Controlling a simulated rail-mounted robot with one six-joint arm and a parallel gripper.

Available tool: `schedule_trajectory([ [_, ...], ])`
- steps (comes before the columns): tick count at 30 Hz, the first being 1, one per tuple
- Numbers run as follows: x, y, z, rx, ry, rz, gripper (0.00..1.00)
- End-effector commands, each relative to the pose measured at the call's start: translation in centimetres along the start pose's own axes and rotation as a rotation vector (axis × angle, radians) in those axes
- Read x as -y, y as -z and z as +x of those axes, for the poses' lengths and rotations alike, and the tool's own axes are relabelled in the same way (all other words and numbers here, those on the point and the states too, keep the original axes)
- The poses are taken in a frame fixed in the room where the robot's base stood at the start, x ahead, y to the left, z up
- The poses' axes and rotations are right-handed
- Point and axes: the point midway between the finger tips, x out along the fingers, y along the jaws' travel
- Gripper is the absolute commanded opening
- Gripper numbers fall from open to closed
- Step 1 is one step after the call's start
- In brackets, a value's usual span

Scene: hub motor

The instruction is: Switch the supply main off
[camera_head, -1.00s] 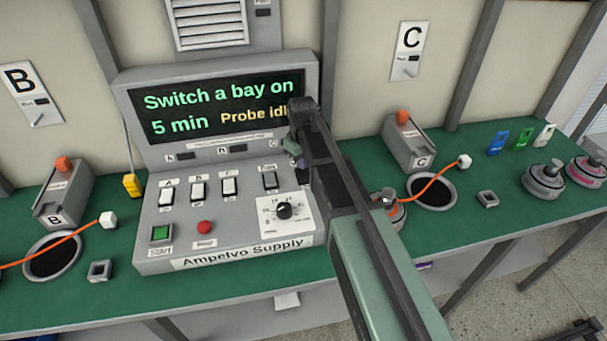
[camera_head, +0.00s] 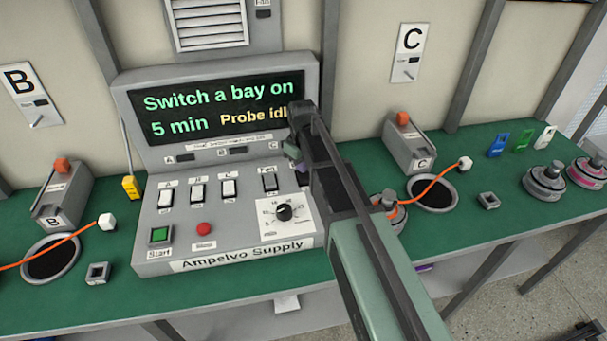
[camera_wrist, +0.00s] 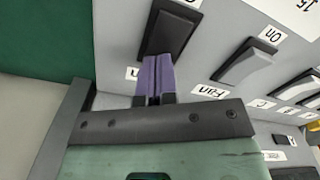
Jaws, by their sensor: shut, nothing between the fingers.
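The supply console (camera_head: 200,265) stands on the green bench, with a row of rocker switches. My gripper (camera_wrist: 160,58) is shut and empty. Its purple fingertips are at the lower end of a dark rocker switch (camera_wrist: 172,30) in the wrist view; whether they touch it I cannot tell. That switch is the end one, beside the Fan switch (camera_wrist: 247,65); its own label is mostly hidden by the fingers. In the head view my arm hides most of it. The display (camera_head: 215,108) reads "Switch a bay on", "5 min" and "Probe idl", the end covered by my arm.
Switches A (camera_head: 166,194), B (camera_head: 197,192) and C (camera_head: 228,190) stand left of Fan. Below are a green Start button (camera_head: 160,235), a red button (camera_head: 204,228) and a dial (camera_head: 284,212). An orange cable (camera_head: 440,182) lies right of my arm.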

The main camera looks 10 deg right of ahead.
Motion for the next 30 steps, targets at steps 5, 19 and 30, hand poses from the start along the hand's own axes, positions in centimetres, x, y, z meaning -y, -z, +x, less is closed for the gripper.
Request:
schedule_trajectory([
  [5,0.0,0.0,-2.5,0.0,0.0,0.0,0.0],
  [19,0.0,0.0,-6.7,0.0,0.0,0.0,0.0],
  [30,0.0,0.0,-6.5,0.0,0.0,0.003,0.0],
])
